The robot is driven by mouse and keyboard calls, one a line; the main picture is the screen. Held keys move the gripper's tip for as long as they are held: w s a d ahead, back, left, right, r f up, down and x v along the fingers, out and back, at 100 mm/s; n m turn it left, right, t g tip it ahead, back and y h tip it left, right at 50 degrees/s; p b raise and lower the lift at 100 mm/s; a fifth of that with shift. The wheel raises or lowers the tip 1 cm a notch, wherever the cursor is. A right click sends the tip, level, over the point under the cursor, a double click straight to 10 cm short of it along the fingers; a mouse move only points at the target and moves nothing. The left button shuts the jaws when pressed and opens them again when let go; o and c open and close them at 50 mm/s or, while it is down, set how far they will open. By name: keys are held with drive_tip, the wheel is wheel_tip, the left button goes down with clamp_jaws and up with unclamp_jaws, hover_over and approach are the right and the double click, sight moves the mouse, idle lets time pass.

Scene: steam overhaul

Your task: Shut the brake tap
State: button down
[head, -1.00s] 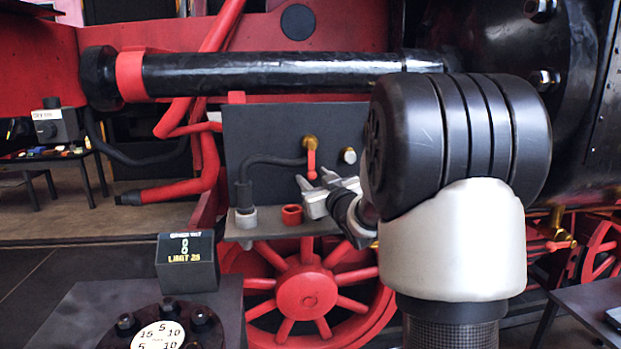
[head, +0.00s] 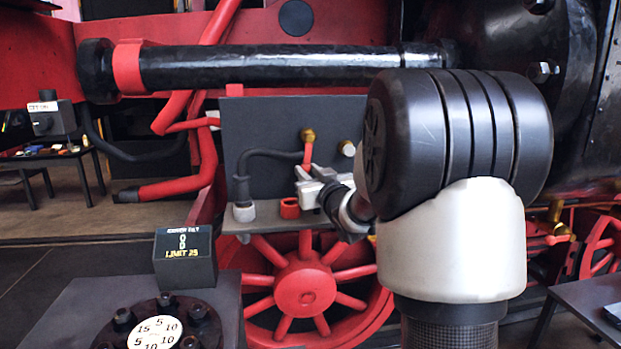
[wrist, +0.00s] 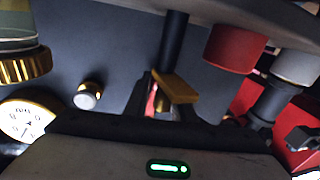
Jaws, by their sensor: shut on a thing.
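The brake tap (head: 308,135) is a brass fitting on the dark panel with a red handle (head: 307,154) hanging nearly straight down from it. My gripper (head: 302,174) reaches in from the lower right and is shut on the lower part of the red handle. In the wrist view, a strip of the red handle (wrist: 151,101) shows at the jaws, beside a yellow-brown piece. The brass body of the tap is mostly hidden there by my gripper. The handle's lower end is hidden by the jaws in the head view.
A brass-rimmed knob (wrist: 88,95) and a gauge (wrist: 27,119) are nearby on the panel.

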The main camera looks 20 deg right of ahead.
drive_tip(key=c, duration=1.7)
unclamp_jaws()
drive_tip(key=shift+d+r, duration=0.15)
drive_tip(key=shift+r, duration=0.1)
drive_tip(key=shift+o, duration=0.9)
drive_tip(key=shift+f, duration=0.1)
drive_tip(key=s, duration=1.7)
drive_tip(key=shift+s+f+b, duration=0.2)
drive_tip(key=shift+f+b, duration=0.05)
drive_tip(key=shift+b, duration=0.1)
drive_tip(key=shift+c, duration=0.3)
